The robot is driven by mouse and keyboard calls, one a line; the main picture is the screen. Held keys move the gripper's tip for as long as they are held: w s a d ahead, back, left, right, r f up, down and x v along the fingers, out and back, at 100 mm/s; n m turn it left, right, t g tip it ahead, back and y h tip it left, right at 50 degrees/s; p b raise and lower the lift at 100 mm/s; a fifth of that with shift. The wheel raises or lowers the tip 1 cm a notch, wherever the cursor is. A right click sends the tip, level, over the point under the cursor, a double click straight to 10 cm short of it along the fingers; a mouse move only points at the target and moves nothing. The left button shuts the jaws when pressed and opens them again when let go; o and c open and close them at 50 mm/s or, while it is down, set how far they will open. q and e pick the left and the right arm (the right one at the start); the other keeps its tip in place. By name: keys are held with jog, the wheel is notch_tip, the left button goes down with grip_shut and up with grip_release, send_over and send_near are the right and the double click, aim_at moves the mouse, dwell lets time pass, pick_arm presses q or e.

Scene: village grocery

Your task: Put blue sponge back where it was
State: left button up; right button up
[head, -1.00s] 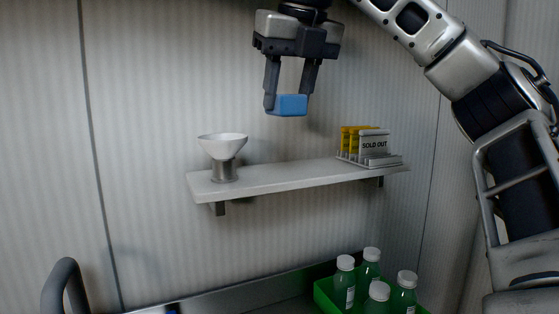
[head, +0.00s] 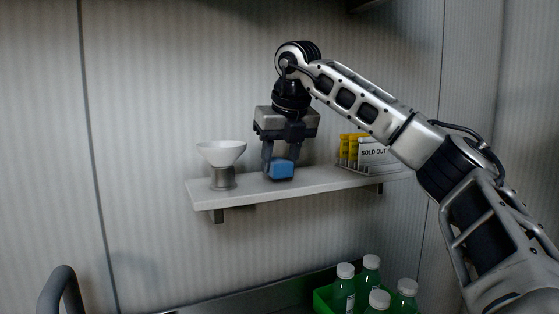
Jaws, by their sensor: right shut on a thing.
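The blue sponge (head: 282,169) is between the fingers of my right gripper (head: 281,170), which is shut on it. The sponge is at the white wall shelf (head: 238,190), low over its middle or touching its top; I cannot tell which. My right arm reaches in from the right, with the gripper pointing down. My left gripper is not in view.
A white bowl on a grey foot (head: 221,160) stands on the shelf left of the sponge. A rack with yellow packets and a "SOLD OUT" sign (head: 372,153) stands at the shelf's right. Below are green bottles (head: 343,292) in a green crate (head: 322,297).

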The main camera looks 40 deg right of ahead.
jog(key=shift+f, duration=0.4)
jog(key=shift+f, duration=0.15)
jog(key=o, duration=0.9)
jog(key=shift+r, duration=0.3)
jog(key=v, duration=1.2)
jog(key=shift+s+f, duration=0.1)
